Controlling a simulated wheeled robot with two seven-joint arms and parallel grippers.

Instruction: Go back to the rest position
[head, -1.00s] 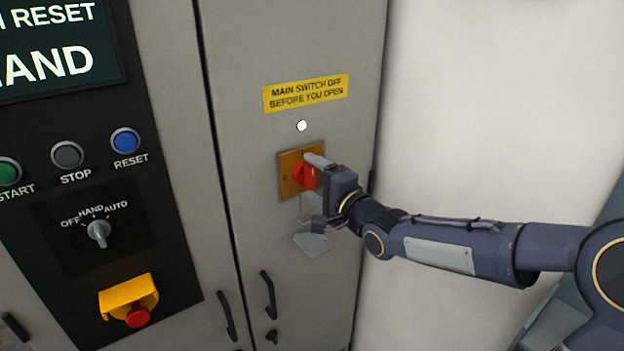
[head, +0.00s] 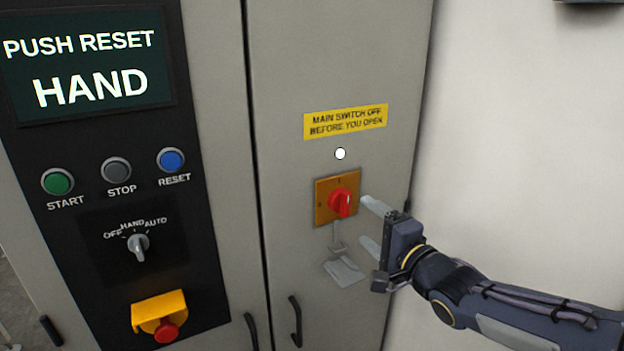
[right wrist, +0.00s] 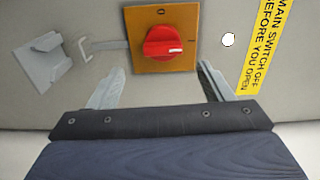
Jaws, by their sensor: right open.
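My right gripper (head: 370,225) is open and empty, just right of the red main switch knob (head: 342,203) on its orange plate (head: 322,213). In the right wrist view, the two fingers of the gripper (right wrist: 158,88) stand apart on either side of the red knob (right wrist: 163,43), short of it, with bare panel showing between. The knob is not held. My left gripper is not in view.
The grey cabinet door (head: 300,70) carries a yellow warning label (head: 345,121), a white lamp (head: 340,154) and a small grey bracket (head: 343,271). Left is a black panel with a screen (head: 88,60), buttons, a selector (head: 138,245) and a red emergency stop (head: 166,331). Pale wall is right.

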